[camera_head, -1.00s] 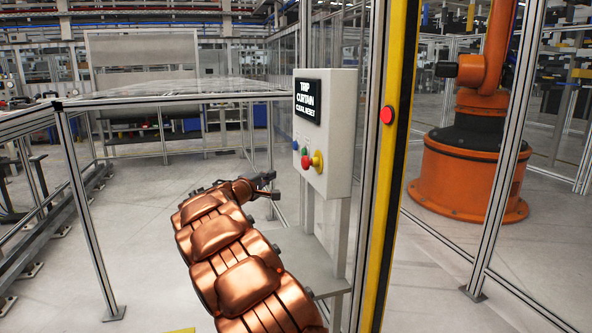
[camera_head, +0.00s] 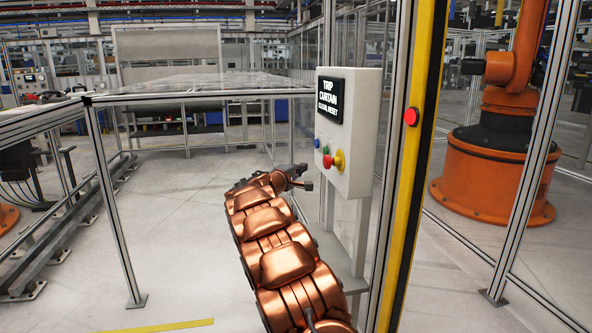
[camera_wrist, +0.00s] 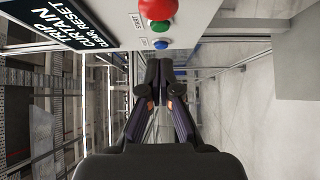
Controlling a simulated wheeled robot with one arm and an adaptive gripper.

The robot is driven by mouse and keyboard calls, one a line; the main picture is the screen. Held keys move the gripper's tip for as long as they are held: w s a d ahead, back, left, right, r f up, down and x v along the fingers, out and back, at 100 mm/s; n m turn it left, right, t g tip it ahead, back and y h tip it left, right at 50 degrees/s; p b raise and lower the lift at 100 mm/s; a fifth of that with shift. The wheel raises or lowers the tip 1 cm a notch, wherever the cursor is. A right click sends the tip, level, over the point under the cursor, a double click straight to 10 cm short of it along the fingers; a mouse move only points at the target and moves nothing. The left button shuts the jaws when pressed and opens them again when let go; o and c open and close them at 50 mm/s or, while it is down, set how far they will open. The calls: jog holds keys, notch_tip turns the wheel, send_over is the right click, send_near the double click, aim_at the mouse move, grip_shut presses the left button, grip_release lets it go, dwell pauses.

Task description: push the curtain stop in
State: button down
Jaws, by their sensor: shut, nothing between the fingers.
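The box has a screen (camera_head: 330,101) reading "TRIP CURTAIN CLEAR, RESET". Below it are blue, green and red (camera_head: 327,161) buttons and a yellow-based knob (camera_head: 339,161). My gripper (camera_head: 305,178) is left of the box and slightly below its buttons. In the wrist view my gripper (camera_wrist: 160,65) is shut and empty. Its fingertips point toward the box's blue (camera_wrist: 160,43), green (camera_wrist: 161,27) and red (camera_wrist: 158,8) buttons; contact cannot be told.
Metal posts and clear panels surround the box. An orange robot base (camera_head: 495,178) stands behind the fence at right. Grey floor (camera_head: 180,240) is open left of my arm.

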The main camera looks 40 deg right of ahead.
aim_at(330, 162)
jog(key=d+p, duration=0.2)
jog(key=d, duration=0.5)
jog(key=shift+s, duration=0.45)
